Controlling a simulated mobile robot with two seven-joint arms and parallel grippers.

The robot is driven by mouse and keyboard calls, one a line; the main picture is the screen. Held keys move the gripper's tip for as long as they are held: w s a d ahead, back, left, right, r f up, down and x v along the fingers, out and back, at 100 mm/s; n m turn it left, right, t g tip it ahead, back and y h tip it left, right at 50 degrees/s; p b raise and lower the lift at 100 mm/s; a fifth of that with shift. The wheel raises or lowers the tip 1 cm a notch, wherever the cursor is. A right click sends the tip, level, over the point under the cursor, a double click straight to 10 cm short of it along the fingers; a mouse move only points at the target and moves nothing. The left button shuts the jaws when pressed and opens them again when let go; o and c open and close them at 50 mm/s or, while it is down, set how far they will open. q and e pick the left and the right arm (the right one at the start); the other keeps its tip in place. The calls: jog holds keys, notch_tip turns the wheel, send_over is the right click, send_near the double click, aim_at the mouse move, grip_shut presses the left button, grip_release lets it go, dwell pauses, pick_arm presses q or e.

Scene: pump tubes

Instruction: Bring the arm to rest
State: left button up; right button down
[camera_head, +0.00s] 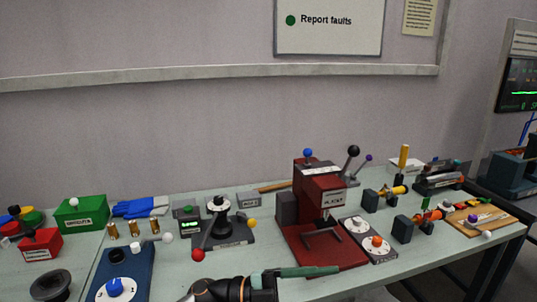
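One of my arms, seemingly the left, shows at the bottom edge, a dark grey and black link with copper-coloured rings. Its dark end, my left gripper (264,289), is cut off by the frame edge, and its fingers cannot be made out. A green bar (308,271) extends right from this end, over the table's front part; whether it is held or part of the gripper I cannot tell. My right gripper is not in view.
The pale green bench (190,272) is crowded. A dark red press (320,205) stands just beyond my arm. A black lever device (220,225), a blue dial base (122,275) and a green box (82,213) stand to the left. Yellow-handled valves (385,192) stand right.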

pick_arm(q)
jog(key=w+a+f+n+t+y+p, duration=0.1)
jog(key=w+a+f+n+t+y, duration=0.2)
jog(key=a+f+n+t+y, duration=1.3)
jog(key=s+a+f+n+g, duration=0.1)
jog(key=s+a+f+n, duration=0.2)
jog(key=s+f+n, duration=0.1)
jog(key=s+a+f+n+g+y, duration=0.1)
jog(key=s+a+f+n+g, duration=0.1)
jog(key=s+f, duration=0.5)
jog(key=s+a+f+n+g+p, duration=0.1)
jog(key=s+a+f+n+g, duration=0.1)
jog(key=s+a+f+n, duration=0.3)
jog(key=s+f+n, duration=0.1)
jog(key=s, duration=0.1)
jog(key=shift+s+y, duration=0.3)
jog(key=shift+s, duration=0.05)
